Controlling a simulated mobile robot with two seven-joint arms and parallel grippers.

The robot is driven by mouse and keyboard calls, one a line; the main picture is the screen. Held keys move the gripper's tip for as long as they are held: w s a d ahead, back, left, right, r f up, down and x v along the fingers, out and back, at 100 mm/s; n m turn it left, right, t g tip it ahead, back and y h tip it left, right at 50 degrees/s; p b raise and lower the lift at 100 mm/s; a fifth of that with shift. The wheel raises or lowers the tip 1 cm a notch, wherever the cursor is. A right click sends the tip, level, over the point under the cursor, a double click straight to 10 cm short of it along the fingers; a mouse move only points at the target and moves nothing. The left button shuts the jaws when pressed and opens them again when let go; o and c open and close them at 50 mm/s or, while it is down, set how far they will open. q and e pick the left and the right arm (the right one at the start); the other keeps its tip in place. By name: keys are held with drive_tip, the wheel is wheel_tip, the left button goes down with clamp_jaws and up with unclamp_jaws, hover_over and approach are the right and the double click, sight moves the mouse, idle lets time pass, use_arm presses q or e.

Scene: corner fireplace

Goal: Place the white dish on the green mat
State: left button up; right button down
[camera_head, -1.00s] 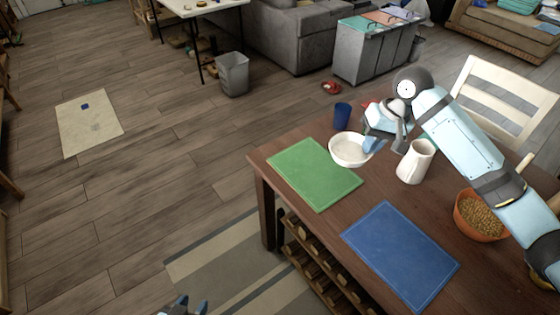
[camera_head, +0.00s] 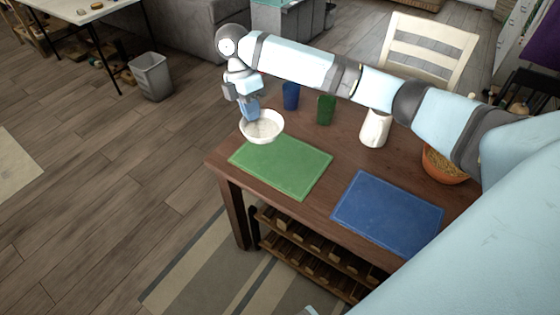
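The white dish (camera_head: 265,127) is a round shallow bowl at the far left part of the wooden table, in front of the far edge of the green mat (camera_head: 287,172) as I see it. My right gripper (camera_head: 251,113) reaches down from the upper left, its blue fingers at the dish's far left rim. The fingers look shut on the rim. The dish seems held above the table, but its height over the surface is hard to tell. The green mat lies flat and bare at the table's left end. My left gripper is not visible.
A blue cup (camera_head: 291,96) and a green cup (camera_head: 326,109) stand behind the mat. A white jug (camera_head: 375,128) stands to their right. A blue mat (camera_head: 388,213) lies at the front right. A bowl of brown bits (camera_head: 443,167) is partly behind my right arm.

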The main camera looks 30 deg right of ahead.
drive_tip(key=d+f+n+h, duration=0.1)
drive_tip(key=n+h, duration=0.1)
drive_tip(key=n, duration=0.4)
drive_tip(key=n+t+h+b, duration=0.1)
drive_tip(key=n+t+b, duration=0.35)
drive_tip(key=n, duration=1.15)
hover_over(274, 165)
drive_tip(key=p, duration=0.1)
wheel_tip(274, 165, down, 4)
drive_tip(key=r, duration=0.1)
drive_tip(key=f, duration=0.5)
drive_tip(key=f+b, duration=0.1)
drive_tip(key=f, duration=0.4)
drive_tip(key=a+f, duration=0.1)
drive_tip(key=f, duration=0.4)
drive_tip(key=shift+s+f+b, duration=0.3)
wheel_tip(274, 165, down, 4)
drive_tip(key=shift+f, duration=0.1)
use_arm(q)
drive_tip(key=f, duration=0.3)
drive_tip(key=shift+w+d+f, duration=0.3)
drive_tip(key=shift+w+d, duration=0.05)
use_arm(e)
drive_tip(key=c, duration=1.4)
unclamp_jaws()
drive_tip(key=shift+f, duration=0.15)
drive_tip(key=shift+o, duration=0.2)
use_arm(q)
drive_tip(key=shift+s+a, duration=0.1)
